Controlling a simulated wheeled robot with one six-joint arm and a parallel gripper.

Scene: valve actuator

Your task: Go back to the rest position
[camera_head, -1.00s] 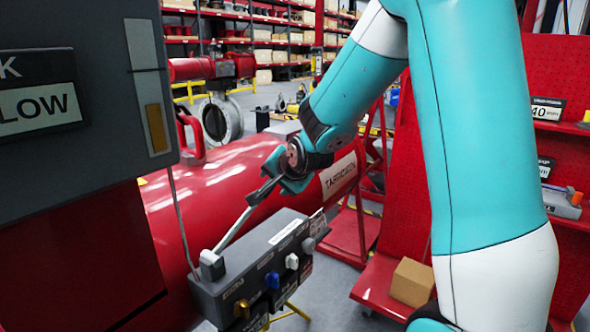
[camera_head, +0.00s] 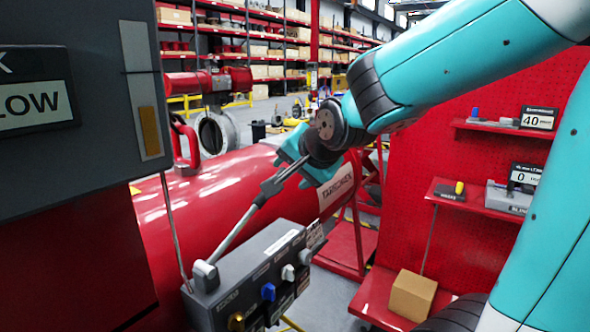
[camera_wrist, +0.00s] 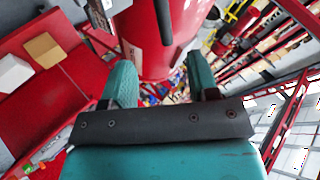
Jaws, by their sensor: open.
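My gripper (camera_head: 306,166) is in the air above the red cylinder, beyond the upper end of the grey lever, in the head view. The wrist view shows its two teal fingers (camera_wrist: 161,72) spread apart, with nothing held between them. The grey lever (camera_head: 236,228) slants up and right from the control box and ends in a dark tip close to my gripper in the picture. I cannot tell whether they touch. The grey control box (camera_head: 245,283) carries yellow, blue and white knobs on its front.
A red cylinder (camera_head: 215,185) lies behind the control box. A dark cabinet (camera_head: 75,170) fills the left. A red pegboard (camera_head: 440,160) with shelves and a cardboard box (camera_head: 412,294) stands at the right. Storage racks (camera_head: 270,50) stand far back.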

